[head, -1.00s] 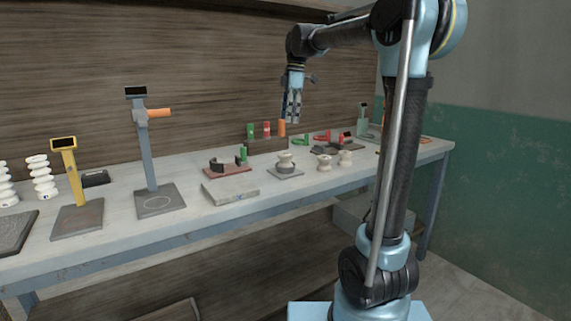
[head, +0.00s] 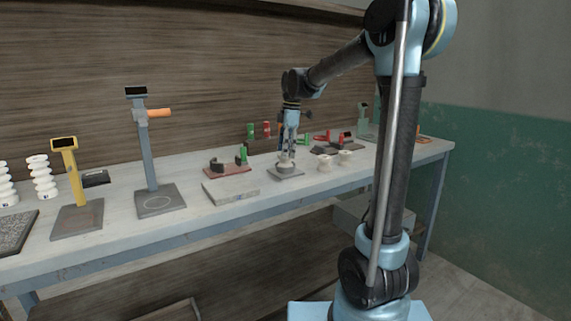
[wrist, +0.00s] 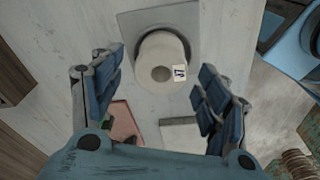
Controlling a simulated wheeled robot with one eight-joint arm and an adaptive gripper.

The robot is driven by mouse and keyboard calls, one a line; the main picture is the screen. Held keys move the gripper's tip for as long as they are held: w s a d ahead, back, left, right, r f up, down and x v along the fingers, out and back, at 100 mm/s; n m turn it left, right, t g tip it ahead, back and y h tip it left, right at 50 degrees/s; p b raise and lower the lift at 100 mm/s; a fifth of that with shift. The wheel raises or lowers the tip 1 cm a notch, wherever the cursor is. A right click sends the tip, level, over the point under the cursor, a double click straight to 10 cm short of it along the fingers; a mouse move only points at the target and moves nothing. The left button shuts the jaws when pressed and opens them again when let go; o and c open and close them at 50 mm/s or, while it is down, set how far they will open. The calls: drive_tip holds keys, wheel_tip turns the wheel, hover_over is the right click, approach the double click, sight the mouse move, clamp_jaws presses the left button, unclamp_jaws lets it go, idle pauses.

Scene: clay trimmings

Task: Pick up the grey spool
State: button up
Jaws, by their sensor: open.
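A pale grey spool (head: 286,167) stands upright on a small grey plate (head: 291,175) near the middle of the bench. My gripper (head: 288,152) points down right over it, its fingers hiding the spool's upper part in the head view. In the wrist view the spool (wrist: 152,50) shows from above, with a dark centre hole and a small white and blue label. My gripper (wrist: 161,80) is open, one finger to each side of the spool. The spool appears between the fingers, with gaps on both sides; whether the tips are down beside it I cannot tell.
A flat pale slab (head: 231,193) and a red plate with a dark holder (head: 227,170) lie to the left. Upright stands (head: 146,150) occupy the bench farther left. Red and green items sit behind.

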drive_tip(key=shift+a+f, duration=0.15)
drive_tip(key=shift+f, duration=1.3)
drive_tip(key=c, duration=1.2)
drive_tip(key=shift+r, duration=0.15)
